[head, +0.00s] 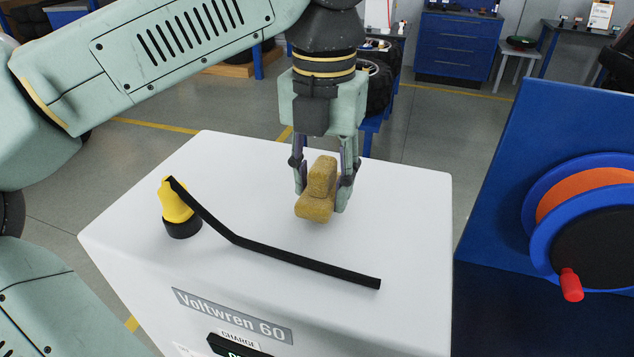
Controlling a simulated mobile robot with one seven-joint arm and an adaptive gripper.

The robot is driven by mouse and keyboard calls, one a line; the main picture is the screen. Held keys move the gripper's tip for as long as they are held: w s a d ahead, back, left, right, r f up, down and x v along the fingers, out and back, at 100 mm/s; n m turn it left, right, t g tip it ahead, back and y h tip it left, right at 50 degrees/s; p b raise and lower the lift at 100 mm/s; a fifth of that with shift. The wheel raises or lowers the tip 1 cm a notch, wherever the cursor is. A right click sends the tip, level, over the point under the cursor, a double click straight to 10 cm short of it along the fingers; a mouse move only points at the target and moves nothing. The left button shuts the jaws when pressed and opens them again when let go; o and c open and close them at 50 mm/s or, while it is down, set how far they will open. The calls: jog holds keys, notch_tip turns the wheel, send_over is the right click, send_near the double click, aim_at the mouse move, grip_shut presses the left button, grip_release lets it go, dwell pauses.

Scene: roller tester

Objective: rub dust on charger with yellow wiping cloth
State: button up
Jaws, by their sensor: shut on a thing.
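The charger (400,200) is a large white box labelled "Voltwren 60" on its front. My gripper (322,190) points straight down over the rear right part of its top. It is shut on the yellow wiping cloth (314,209), a tan-yellow, folded-looking piece between the two fingers. I cannot tell whether the cloth touches the charger top or hangs just above it. I cannot make out any dust on the white top; the area behind the cloth and fingers is hidden.
A bent black bar (300,262) runs across the charger top from a yellow piece with a black base (178,212) at left. A blue panel with a reel (590,225) and red knob stands at right. The right part of the top is clear.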

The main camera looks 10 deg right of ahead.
jog(key=shift+a+r+p, duration=0.25)
jog(key=shift+r+p, duration=0.05)
jog(key=shift+r, duration=2.85)
